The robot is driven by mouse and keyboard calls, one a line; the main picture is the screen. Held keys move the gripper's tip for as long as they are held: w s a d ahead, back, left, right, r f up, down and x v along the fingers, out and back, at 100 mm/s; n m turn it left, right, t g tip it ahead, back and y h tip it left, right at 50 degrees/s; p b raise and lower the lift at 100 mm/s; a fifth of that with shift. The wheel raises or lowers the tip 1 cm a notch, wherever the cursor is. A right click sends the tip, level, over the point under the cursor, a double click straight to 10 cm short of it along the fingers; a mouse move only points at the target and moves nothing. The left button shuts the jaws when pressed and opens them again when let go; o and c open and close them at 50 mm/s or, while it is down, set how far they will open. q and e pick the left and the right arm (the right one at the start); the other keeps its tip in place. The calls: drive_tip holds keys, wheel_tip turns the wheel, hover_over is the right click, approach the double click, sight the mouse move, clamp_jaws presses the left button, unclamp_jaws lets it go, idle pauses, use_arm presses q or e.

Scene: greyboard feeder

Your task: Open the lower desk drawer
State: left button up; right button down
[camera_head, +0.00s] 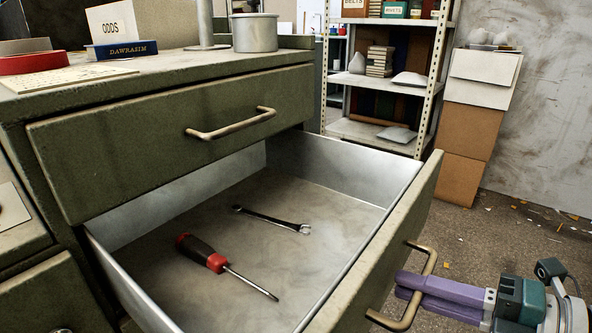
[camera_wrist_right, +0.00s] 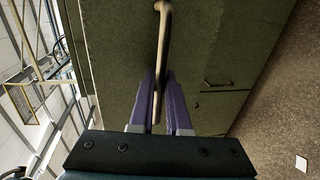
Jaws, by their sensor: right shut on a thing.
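The lower desk drawer (camera_head: 385,235) stands pulled well out from the green desk in the head view. Inside it lie a red and black screwdriver (camera_head: 202,253) and a wrench (camera_head: 272,218). The drawer's bar handle (camera_head: 429,262) is on its front panel. My right gripper (camera_head: 408,285) is at that handle with its purple fingers shut on it. In the right wrist view, the handle (camera_wrist_right: 162,40) runs between the fingers of my right gripper (camera_wrist_right: 160,85). My left gripper is not in view.
The upper drawer (camera_head: 180,135) with its handle (camera_head: 232,123) is closed above. Shelves (camera_head: 385,75) and cardboard boxes (camera_head: 468,143) stand behind.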

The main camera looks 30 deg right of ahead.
drive_tip(key=c, duration=0.9)
unclamp_jaws()
drive_tip(key=p+v, duration=0.1)
drive_tip(key=v, duration=0.9)
drive_tip(key=shift+w, duration=0.1)
